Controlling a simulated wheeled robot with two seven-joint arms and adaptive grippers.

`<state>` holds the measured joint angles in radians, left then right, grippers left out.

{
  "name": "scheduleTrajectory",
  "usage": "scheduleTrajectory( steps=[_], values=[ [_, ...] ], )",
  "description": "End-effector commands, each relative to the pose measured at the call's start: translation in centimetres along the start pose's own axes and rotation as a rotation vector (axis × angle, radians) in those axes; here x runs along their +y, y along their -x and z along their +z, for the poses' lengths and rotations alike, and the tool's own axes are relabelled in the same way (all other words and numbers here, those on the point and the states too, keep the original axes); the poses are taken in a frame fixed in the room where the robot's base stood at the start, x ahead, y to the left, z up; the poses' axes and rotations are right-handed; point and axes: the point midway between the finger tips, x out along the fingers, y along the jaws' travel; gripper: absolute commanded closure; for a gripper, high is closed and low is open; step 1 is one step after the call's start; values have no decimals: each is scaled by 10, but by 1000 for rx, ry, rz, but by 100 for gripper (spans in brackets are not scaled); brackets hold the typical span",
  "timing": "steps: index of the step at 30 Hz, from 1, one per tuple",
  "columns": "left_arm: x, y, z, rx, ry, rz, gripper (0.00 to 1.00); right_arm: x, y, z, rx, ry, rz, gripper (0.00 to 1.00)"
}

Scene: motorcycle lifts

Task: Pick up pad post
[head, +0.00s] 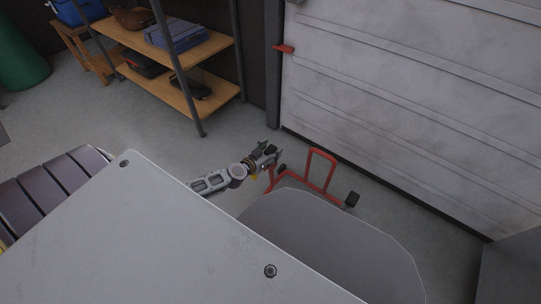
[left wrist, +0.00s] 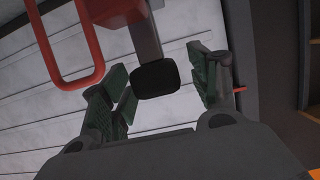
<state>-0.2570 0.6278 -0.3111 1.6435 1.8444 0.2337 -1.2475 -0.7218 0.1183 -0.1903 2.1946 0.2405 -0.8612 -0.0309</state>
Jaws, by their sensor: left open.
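My left gripper (head: 270,152) is open at the left end of a red stand (head: 322,170) on the floor. In the left wrist view, the pad post shows as a black rounded pad (left wrist: 156,78) on a grey post (left wrist: 145,36). The pad lies between the open green-lined fingers of the left gripper (left wrist: 163,88); I cannot tell whether they touch it. The red stand's looped bar (left wrist: 68,80) is to the left of it. In the head view the gripper largely hides this pad. My right gripper is not in view.
Another black pad (head: 352,199) is at the stand's right end. A pale garage door (head: 400,90) stands behind the stand. A shelf unit (head: 205,48) with a blue case (head: 178,35) is at the back left. Open floor (head: 150,130) lies before the shelf.

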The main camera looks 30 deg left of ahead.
Motion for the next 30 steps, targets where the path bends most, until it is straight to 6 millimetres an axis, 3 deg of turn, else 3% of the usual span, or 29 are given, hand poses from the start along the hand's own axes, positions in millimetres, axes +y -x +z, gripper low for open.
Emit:
scheduleTrajectory(
  steps=[3,15,30],
  values=[
    [0,0,0,0,0,0,39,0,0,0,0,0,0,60],
    [0,0,0,0,0,0,91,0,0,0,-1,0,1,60],
    [0,1,-4,1,-1,0,92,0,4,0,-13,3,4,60]
  ],
)
